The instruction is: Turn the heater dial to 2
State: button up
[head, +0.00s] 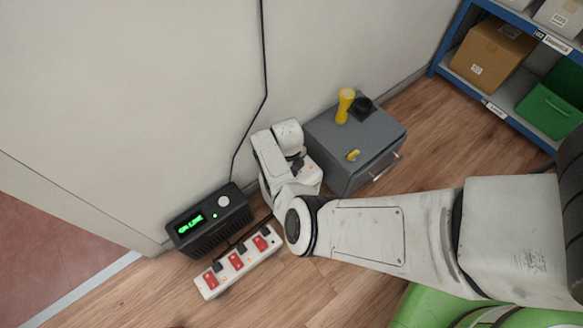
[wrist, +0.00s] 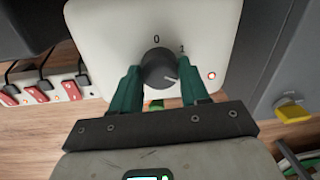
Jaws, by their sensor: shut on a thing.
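The heater dial (wrist: 158,64) is a round black knob on a white panel (wrist: 98,25) in the wrist view. A "0" is printed above it and a "1" at its upper right. A short pale line on the knob points to the right and slightly down, past the 1. The "2" is not visible. My gripper (wrist: 160,74) has green fingers, one on each side of the knob, and is shut on it. A small red light (wrist: 211,76) glows right of the dial. In the head view my arm hides the dial and fingertips.
A black box with a green display (head: 209,220) and a power strip with red switches (head: 238,262) lie left of my arm. A grey cabinet (head: 345,170) with a yellow torch (head: 344,105) on top stands close on the right. Blue shelving (head: 437,62) is at the upper right.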

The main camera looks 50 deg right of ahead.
jog(key=shift+s, duration=0.1)
dwell(0.3)
jog(key=o, duration=1.1)
jog(key=shift+c, duration=0.2)
jog(key=shift+r, duration=0.15)
notch_tip(320, 180, up, 10)
jog(key=p, duration=0.6)
jog(key=shift+a+r, duration=0.25)
jog(key=shift+a, duration=0.05)
